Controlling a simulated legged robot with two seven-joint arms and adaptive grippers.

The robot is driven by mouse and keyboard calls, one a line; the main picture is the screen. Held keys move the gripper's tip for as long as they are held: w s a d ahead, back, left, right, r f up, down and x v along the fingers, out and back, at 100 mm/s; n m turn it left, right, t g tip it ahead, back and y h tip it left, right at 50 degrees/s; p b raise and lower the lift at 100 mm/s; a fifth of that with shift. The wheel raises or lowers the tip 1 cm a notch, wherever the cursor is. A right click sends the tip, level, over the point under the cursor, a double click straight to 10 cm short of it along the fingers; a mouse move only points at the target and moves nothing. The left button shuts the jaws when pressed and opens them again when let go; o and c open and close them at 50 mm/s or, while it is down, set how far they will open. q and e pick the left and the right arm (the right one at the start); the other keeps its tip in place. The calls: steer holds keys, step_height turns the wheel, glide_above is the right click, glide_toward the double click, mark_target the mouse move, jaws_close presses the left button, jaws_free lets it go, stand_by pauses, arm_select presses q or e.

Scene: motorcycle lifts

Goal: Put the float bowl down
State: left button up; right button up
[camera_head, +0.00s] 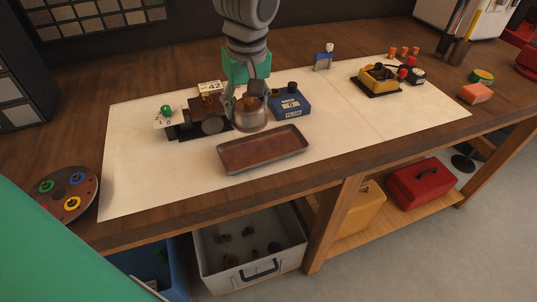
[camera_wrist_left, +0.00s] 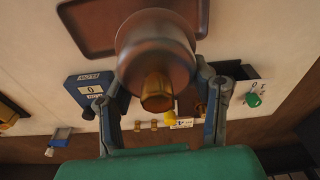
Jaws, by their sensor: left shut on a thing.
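My left gripper (camera_head: 247,101) comes down from the top of the head view and is shut on the float bowl (camera_head: 249,119), a dull metal cup with a brassy part on top. In the left wrist view the float bowl (camera_wrist_left: 155,50) sits between the two fingers of the gripper (camera_wrist_left: 162,80). In the head view it appears just behind the shallow brown tray (camera_head: 226,163). The tray (camera_wrist_left: 85,20) also shows beyond the bowl in the wrist view. I cannot tell whether the bowl touches the mat. My right gripper is not in view.
A blue box (camera_head: 291,107) stands close right of the bowl. A black fixture (camera_head: 184,131) with a green knob (camera_head: 166,110) stands close left. A yellow device (camera_head: 377,79) is farther right. The pale mat (camera_head: 340,135) is clear right of the tray.

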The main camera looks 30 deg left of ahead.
arm_select(q)
glide_above(253, 148)
steer(key=f, duration=0.4)
steer(key=shift+d+f, duration=0.2)
steer(key=shift+f, duration=0.2)
steer(key=shift+d+f, duration=0.15)
steer(key=shift+f, duration=0.3)
steer(key=f, duration=0.1)
steer(key=a+f, duration=0.1)
steer(key=f, duration=0.1)
steer(key=shift+s+f, duration=0.1)
steer(key=shift+f, duration=0.25)
steer(key=o, duration=1.2)
steer(key=shift+b, duration=0.3)
steer(key=o, duration=0.4)
steer(key=shift+d, duration=0.3)
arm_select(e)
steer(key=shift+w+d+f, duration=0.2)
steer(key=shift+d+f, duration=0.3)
